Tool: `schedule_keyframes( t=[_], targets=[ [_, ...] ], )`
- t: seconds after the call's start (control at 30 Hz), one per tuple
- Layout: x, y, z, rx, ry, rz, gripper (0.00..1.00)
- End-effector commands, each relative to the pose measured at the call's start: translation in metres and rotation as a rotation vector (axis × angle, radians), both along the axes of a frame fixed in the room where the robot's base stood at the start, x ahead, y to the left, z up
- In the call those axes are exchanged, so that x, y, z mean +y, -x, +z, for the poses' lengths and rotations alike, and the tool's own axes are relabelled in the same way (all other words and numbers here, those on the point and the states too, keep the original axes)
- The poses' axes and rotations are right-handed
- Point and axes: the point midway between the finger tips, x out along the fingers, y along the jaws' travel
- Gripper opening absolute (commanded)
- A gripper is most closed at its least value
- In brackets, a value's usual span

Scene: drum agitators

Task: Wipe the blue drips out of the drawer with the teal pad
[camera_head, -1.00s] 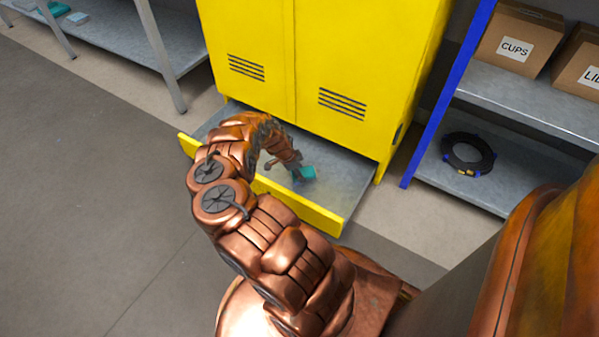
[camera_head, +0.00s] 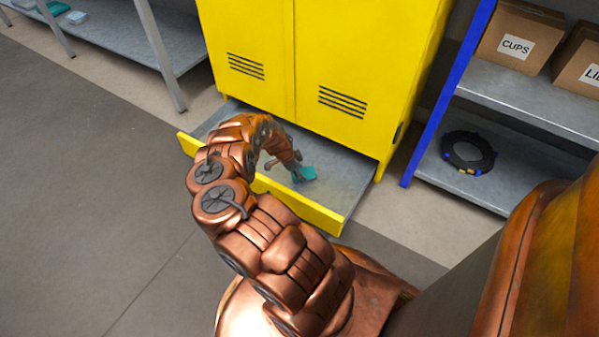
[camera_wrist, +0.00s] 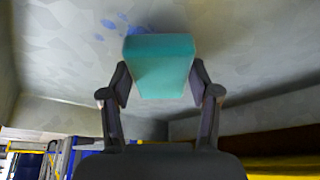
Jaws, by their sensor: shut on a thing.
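The teal pad (camera_wrist: 160,68) is held between the two dark fingers of my gripper (camera_wrist: 160,90) in the wrist view. In the head view the pad (camera_head: 305,174) is low over the drawer floor, and my gripper (camera_head: 296,174) is mostly hidden by the arm. The pulled-out drawer (camera_head: 345,186) has a grey metal floor and a yellow front. Blue drips (camera_wrist: 109,24) show on the grey surface just beyond the pad's upper left in the wrist view; some may be hidden behind the pad. I cannot tell whether the pad touches the floor.
The yellow cabinet (camera_head: 330,60) stands right above the drawer. A blue-posted shelf (camera_head: 430,110) at right holds a box marked CUPS (camera_head: 515,42) and a black ring (camera_head: 468,153). A grey bench (camera_head: 120,45) is at left. The floor in front is clear.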

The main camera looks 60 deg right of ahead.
Motion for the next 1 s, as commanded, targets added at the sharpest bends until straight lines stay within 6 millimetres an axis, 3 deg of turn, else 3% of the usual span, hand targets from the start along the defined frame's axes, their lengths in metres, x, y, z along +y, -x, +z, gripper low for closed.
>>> schedule_keyframes(
  t=[0.7, 1.0],
  targets=[
    [0.000, 0.000, -0.009, 0.000, 0.000, 0.000, 0.34],
    [0.017, 0.000, -0.006, 0.001, -0.002, 0.000, 0.34]
  ],
)
